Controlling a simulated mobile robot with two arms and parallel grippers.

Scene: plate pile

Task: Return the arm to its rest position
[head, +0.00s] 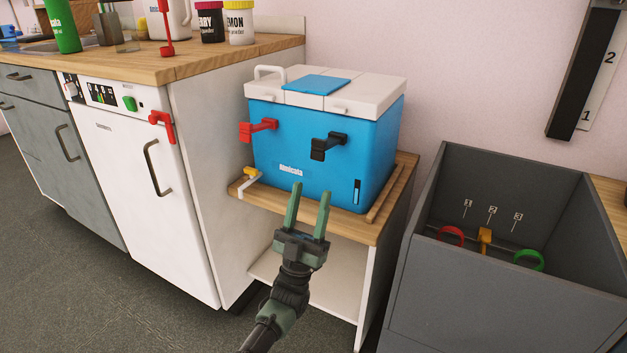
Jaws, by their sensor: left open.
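My left gripper (309,208) shows in the middle of the head view, its two green fingers apart and pointing up, with nothing between them. It appears in front of the low wooden stand, below a blue cooler box. The left arm comes in from the bottom edge of the view. My right gripper is not in view.
The blue cooler (290,150) with a white lid stands on the low wooden stand (345,221). A white dishwasher (150,190) and counter (180,63) stand left. A grey open bin (480,290) stands right. Grey floor (60,270) is clear at lower left.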

